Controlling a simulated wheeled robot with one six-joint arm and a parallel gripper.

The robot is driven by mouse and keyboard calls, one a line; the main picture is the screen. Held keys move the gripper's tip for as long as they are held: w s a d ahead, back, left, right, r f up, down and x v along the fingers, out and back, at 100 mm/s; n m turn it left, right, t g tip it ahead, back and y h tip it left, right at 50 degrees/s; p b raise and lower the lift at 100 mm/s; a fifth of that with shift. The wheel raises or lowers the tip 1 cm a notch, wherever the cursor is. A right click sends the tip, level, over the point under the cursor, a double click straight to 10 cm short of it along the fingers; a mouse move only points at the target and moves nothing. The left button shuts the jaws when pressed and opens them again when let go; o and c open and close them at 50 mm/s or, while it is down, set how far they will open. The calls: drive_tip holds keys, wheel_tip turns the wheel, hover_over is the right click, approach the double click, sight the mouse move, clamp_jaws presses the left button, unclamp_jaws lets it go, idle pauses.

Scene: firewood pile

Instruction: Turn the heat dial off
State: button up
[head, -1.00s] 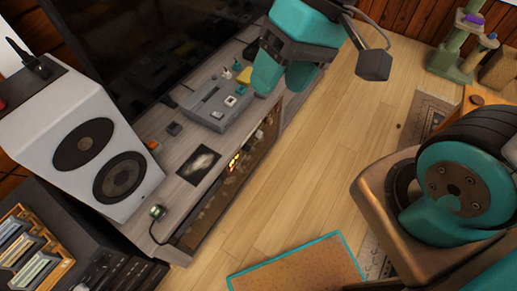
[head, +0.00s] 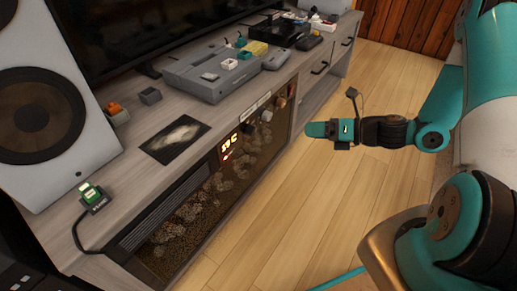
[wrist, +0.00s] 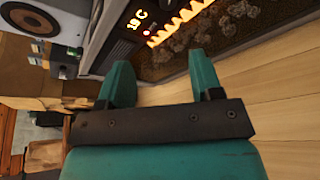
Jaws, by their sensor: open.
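The electric fireplace (head: 190,215) is set in the front of a long grey cabinet. My gripper (head: 312,130) is open and empty, to the right of the knob and apart from the cabinet front.
A grey console (head: 215,75) with small blocks, a dark picture card (head: 175,139) and a green-lit gadget (head: 90,195) lie on the cabinet top. A white speaker (head: 45,120) stands at the left. The wooden floor (head: 280,220) before the cabinet is clear.

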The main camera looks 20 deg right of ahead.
drive_tip(key=f+m, duration=0.1)
drive_tip(key=b, duration=0.7)
approach(255, 131)
drive_tip(key=x, duration=0.8)
drive_tip(key=shift+w+a, duration=0.25)
drive_tip(key=shift+a, duration=0.1)
drive_tip(key=c, duration=0.9)
